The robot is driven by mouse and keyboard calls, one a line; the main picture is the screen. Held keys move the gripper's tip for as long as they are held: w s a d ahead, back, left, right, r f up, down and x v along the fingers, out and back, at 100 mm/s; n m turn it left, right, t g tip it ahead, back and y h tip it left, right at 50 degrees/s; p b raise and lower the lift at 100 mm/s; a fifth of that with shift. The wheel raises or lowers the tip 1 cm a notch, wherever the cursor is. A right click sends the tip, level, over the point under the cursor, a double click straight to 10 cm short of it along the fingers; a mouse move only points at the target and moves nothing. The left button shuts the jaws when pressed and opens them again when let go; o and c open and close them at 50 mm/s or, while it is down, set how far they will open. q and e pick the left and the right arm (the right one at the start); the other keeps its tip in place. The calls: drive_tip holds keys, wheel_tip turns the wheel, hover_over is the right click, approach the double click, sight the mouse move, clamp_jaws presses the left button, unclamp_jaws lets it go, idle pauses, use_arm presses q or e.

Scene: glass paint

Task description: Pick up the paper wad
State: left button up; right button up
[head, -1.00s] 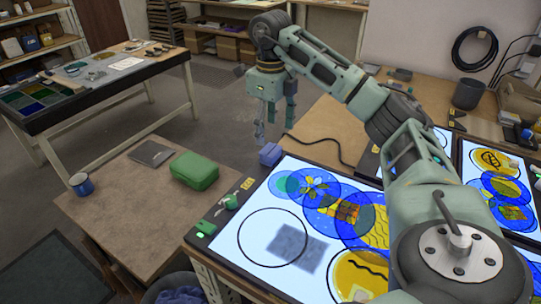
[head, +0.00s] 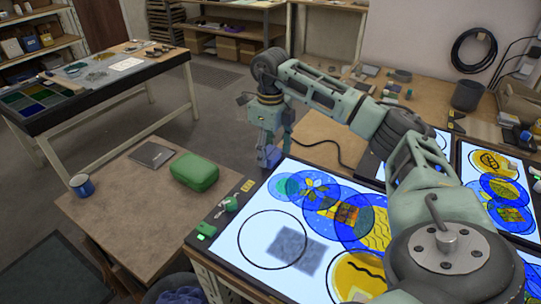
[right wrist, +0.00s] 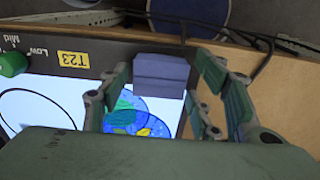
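A small blue-violet folded block (head: 266,157), which seems to be the paper wad, sits at the far left corner of the light table (head: 225,262). It also shows in the right wrist view (right wrist: 161,76), creased across its middle. My right gripper (head: 272,150) is just above it and partly hides it in the head view. In the right wrist view my right gripper (right wrist: 170,98) is open, with the block between and beyond its spread fingers. I cannot see either finger touching it. My left gripper is in neither view.
A green knob (right wrist: 12,64) and yellow T23 label (right wrist: 73,59) are on the light table's frame. A black cable (head: 325,148) runs just behind the block. A green case (head: 194,171) and blue mug (head: 82,185) stand on the lower wooden table at left.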

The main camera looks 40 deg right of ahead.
sight(273, 154)
drive_tip(key=c, duration=0.5)
drive_tip(key=shift+c, duration=0.2)
drive_tip(key=shift+r, duration=0.5)
drive_tip(key=r, duration=0.1)
drive_tip(key=s+r+b, duration=0.1)
drive_tip(key=r, duration=0.1)
drive_tip(key=shift+r, duration=0.3)
drive_tip(key=s+r, duration=0.6)
drive_tip(key=s, duration=0.4)
drive_tip(key=shift+s+a+r, duration=0.2)
drive_tip(key=shift+s+r, duration=0.05)
drive_tip(key=shift+s, duration=0.1)
